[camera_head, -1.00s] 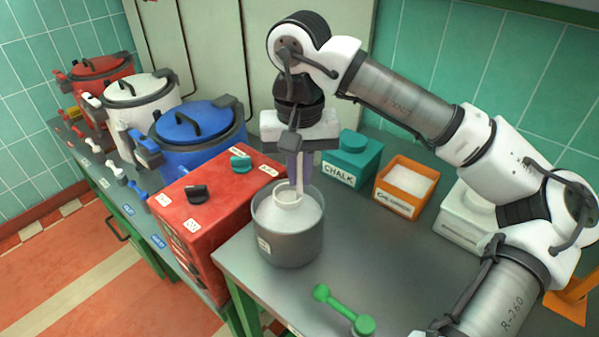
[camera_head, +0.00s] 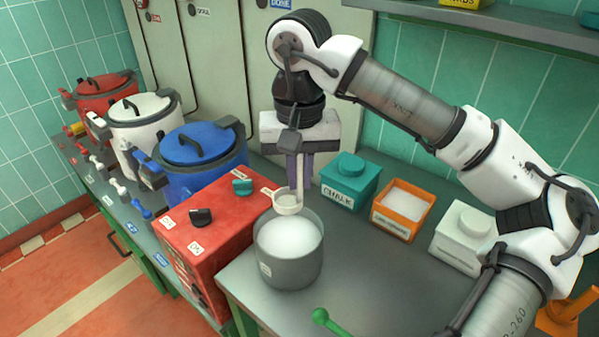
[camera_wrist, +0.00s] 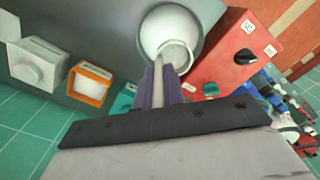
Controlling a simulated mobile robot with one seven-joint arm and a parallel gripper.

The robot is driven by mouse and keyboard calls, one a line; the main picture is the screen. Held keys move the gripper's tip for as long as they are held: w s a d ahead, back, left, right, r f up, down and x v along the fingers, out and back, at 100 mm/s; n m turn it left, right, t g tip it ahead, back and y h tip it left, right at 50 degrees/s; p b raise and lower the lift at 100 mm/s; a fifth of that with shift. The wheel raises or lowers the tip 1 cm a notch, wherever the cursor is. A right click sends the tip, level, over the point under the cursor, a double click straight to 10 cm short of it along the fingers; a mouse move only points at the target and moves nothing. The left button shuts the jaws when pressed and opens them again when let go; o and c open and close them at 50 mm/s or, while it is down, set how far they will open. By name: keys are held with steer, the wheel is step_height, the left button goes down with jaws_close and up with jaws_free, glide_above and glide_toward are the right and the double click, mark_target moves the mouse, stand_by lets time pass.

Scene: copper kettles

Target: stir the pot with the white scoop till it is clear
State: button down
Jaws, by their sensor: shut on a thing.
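The grey pot (camera_head: 290,270) stands near the front left of the metal table, filled with an opaque white content (camera_head: 289,238). My gripper (camera_head: 299,172) is shut on the handle of the white scoop (camera_head: 287,204), which hangs upright. The scoop's round bowl shows above the white surface, at the pot's far rim; I cannot tell if it touches the rim. In the wrist view the scoop bowl (camera_wrist: 177,56) overlaps the edge of the pot (camera_wrist: 152,38), and my gripper's fingers (camera_wrist: 160,88) hold the handle.
A red box with knobs (camera_head: 215,235) stands close left of the pot. Behind are a teal chalk box (camera_head: 350,182), an orange tray (camera_head: 402,210) and a white box (camera_head: 462,238). A green-ended tool (camera_head: 322,317) lies in front. Blue, white and red lidded pots stand left.

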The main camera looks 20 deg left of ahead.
step_height(320, 180, down, 9)
steer(key=b, duration=0.7)
stand_by(0.3)
steer(key=shift+f+b, duration=0.95)
steer(key=shift+b, duration=0.05)
steer(key=shift+w, duration=0.1)
stand_by(0.6)
